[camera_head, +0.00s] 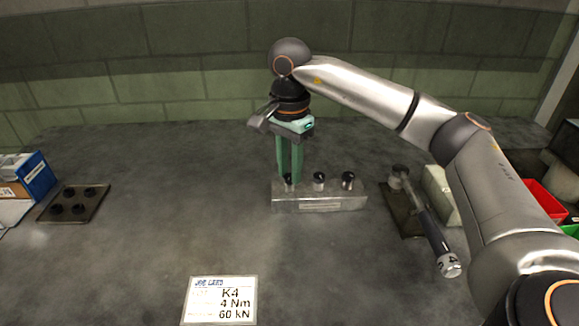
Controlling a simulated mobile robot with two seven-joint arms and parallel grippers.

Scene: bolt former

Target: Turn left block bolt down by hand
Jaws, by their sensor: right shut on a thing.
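A grey metal block (318,204) sits on the table near the middle, with a label on its front face. Three dark bolts stand in its top in a row: the left bolt (288,183), the middle bolt (319,181) and the right bolt (348,180). My right gripper (289,173) points straight down over the left end of the block. Its green fingers are closed around the left bolt and partly hide it. The other two bolts stand free. How deep the left bolt sits cannot be told. My left gripper is not in view.
A torque wrench (430,225) lies right of the block, partly on a dark mat (402,218). A dark tray (73,205) with several black pieces and a blue box (27,183) are at left. A job card (220,300) lies in front. Red (545,202) and green bins stand far right.

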